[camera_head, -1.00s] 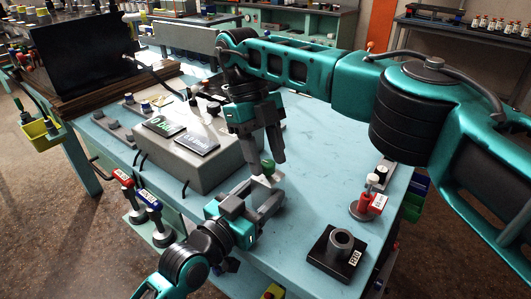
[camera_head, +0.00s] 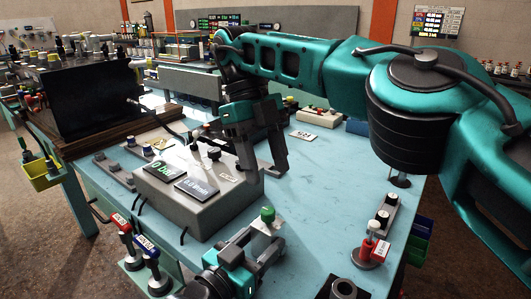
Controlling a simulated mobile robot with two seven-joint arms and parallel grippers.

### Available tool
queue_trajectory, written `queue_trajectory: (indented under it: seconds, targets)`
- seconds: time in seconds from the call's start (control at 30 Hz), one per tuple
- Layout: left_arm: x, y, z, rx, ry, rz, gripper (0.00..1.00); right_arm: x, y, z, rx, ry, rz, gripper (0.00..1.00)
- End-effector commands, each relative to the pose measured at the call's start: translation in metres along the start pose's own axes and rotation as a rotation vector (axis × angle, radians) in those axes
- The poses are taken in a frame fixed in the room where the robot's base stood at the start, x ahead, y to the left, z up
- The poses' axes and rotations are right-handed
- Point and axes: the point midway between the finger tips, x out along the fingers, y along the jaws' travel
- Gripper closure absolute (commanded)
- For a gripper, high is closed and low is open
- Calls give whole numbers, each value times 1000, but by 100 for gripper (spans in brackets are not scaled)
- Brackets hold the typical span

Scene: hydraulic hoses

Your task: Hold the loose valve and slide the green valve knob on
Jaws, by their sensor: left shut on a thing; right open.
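My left gripper (camera_head: 257,245), low in the head view, is shut on the loose valve (camera_head: 267,227), a small pale piece mostly hidden by the fingers. The green valve knob (camera_head: 267,213) stands upright at the top of the valve; whether it is fully seated cannot be told. My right gripper (camera_head: 264,172) is open and empty, pointing down above and behind the knob, apart from it, beside the grey box's right end.
A grey box with two displays (camera_head: 190,207) stands left of the grippers. A red-labelled fitting (camera_head: 373,250) and a black block with a round socket (camera_head: 343,290) are at the right front. The blue table (camera_head: 320,205) is clear between.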

Motion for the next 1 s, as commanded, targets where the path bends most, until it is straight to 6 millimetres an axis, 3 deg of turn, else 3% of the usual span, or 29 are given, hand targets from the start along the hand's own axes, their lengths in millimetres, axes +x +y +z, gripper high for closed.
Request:
queue_trajectory:
  seconds: [0.3, 0.73, 0.77, 1.0]
  targets:
    - [0, 0, 1, 0, -2, 0, 87, -14, 0, -5, 2, -7, -1, 46]
    - [0, 0, 1, 0, -2, 0, 87, -14, 0, -5, 2, -7, 0, 46]
    - [0, 0, 1, 0, -2, 0, 40, -14, 0, -5, 2, -7, 0, 46]
    - [0, 0, 0, 0, -1, 0, 17, -14, 0, -5, 2, -7, 0, 46]
